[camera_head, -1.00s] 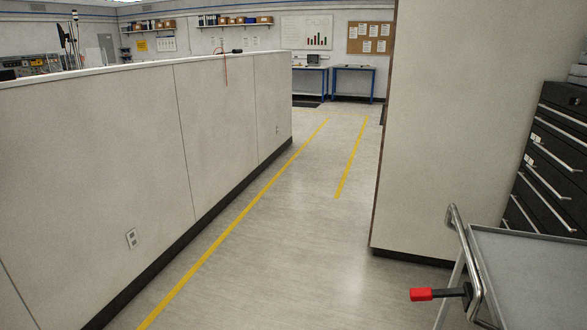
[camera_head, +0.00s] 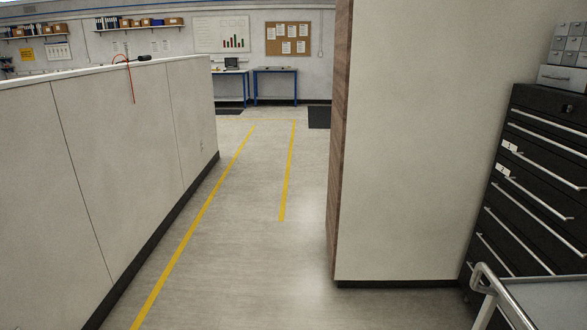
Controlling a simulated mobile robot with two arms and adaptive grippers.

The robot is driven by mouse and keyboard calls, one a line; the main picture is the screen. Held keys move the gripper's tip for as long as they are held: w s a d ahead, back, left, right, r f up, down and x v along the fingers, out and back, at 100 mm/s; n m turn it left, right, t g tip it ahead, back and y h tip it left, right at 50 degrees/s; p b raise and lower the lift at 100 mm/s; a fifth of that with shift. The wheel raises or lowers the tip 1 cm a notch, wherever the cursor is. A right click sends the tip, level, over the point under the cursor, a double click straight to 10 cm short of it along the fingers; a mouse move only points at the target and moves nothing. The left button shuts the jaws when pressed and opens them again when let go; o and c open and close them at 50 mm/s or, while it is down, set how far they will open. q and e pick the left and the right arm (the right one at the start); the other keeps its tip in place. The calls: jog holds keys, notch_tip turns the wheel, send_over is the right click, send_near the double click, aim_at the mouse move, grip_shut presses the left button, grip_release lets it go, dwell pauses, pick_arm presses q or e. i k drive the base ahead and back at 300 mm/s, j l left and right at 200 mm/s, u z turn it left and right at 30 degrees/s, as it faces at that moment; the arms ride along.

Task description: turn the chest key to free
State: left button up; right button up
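A black tool chest (camera_head: 520,190) with several drawers and silver handles stands at the right edge, against the pale partition wall. Two drawers carry small white labels. No chest key can be made out from here. Neither of my grippers is in view.
A grey cart (camera_head: 545,298) with a metal handle is at the lower right, in front of the chest. A low partition (camera_head: 110,150) runs along the left. A wall panel (camera_head: 410,140) stands right of centre. The aisle floor (camera_head: 235,235) between them is clear, with yellow lines.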

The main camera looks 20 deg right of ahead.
aim_at(564, 108)
jog(key=i+l+z, duration=0.1)
jog(key=z, duration=0.3)
jog(key=i+z, duration=0.3)
jog(key=z, duration=0.15)
jog(key=i+j+z, duration=0.1)
jog(key=z, duration=0.3)
jog(key=i+j+z, duration=0.2)
jog(key=z, duration=0.2)
jog(key=i+j+z, duration=0.2)
jog(key=z, duration=0.25)
jog(key=i+j+z, duration=0.55)
jog(key=i+l, duration=0.05)
